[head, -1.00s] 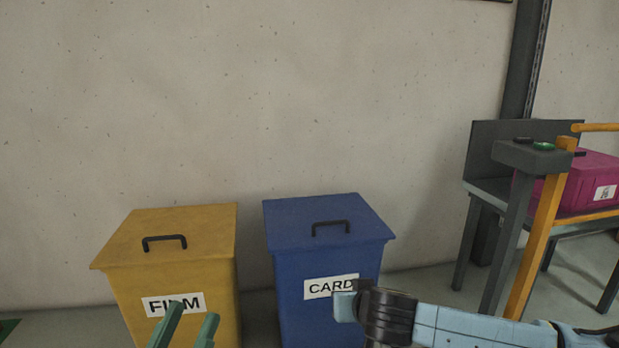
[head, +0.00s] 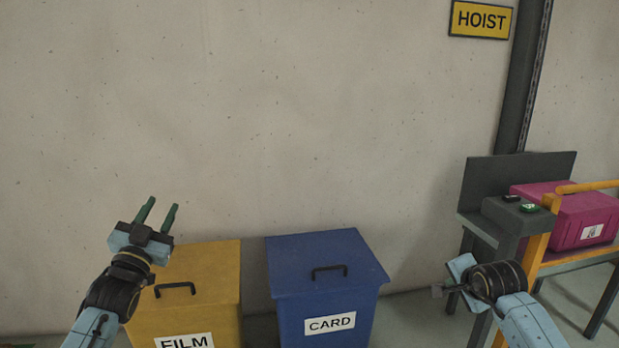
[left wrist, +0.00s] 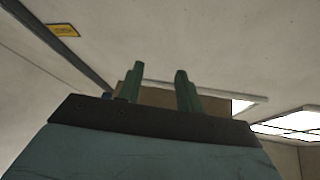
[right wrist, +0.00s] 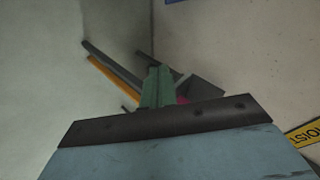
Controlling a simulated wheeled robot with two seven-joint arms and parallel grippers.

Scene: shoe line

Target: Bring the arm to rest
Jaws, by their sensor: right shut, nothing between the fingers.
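My left gripper (head: 158,213) is raised in front of the wall, above and in front of the yellow bin. Its two green fingers stand apart and empty; they also show spread in the left wrist view (left wrist: 160,88). My right gripper (head: 440,290) is at the lower right of the head view, between the blue bin and the grey bench, seen mostly from the side. In the right wrist view its green fingers (right wrist: 158,88) are together with nothing between them.
A yellow bin (head: 215,290) marked FILM and a blue bin (head: 325,270) marked CARD stand against the wall, lids down. At the right are a grey bench (head: 520,175), a magenta box (head: 575,215) and an orange frame (head: 540,245). A HOIST sign (head: 481,19) hangs above.

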